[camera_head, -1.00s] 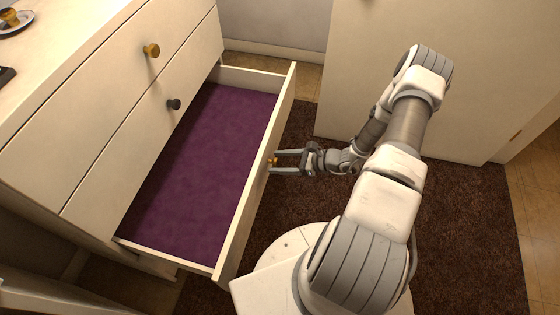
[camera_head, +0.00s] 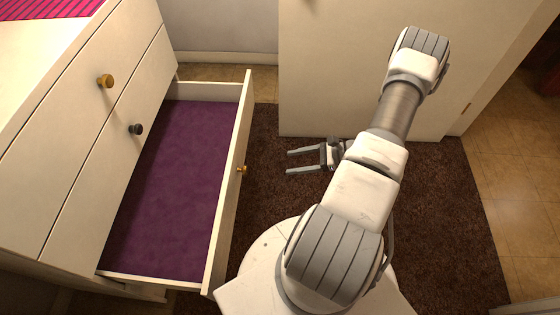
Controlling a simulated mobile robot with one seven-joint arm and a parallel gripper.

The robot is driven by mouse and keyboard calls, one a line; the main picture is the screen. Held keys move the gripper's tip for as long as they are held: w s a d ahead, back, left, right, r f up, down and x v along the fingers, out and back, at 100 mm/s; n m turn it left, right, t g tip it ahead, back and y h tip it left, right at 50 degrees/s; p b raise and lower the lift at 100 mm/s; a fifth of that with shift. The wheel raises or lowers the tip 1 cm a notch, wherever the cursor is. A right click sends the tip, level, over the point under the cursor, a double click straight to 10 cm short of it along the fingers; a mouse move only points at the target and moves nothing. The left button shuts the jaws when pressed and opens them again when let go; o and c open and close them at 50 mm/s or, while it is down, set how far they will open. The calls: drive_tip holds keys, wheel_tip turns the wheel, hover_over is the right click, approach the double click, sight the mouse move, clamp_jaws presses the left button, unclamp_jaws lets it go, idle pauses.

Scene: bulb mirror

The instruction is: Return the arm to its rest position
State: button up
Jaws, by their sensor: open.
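My gripper (camera_head: 292,162) is open and empty, its two fingers pointing left toward the drawer front. It is clear of the small brass knob (camera_head: 242,170) on the open drawer (camera_head: 229,200), with a gap of dark carpet between them. My arm is bent, reaching up and right and then folding back down to the gripper; the arm hides part of its own wrist. The drawer is pulled out, lined in purple, and looks empty.
The cream dresser (camera_head: 75,130) stands on the left, with a brass knob (camera_head: 106,81) and a dark knob (camera_head: 136,129) on its shut drawers. A pale cabinet or door panel (camera_head: 345,75) stands close behind my arm. Brown carpet (camera_head: 445,220) is free at the right.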

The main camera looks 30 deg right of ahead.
drive_tip(key=shift+s+d+r, duration=0.25)
drive_tip(key=shift+s+d, duration=0.1)
drive_tip(key=shift+d, duration=0.15)
idle(0.3)
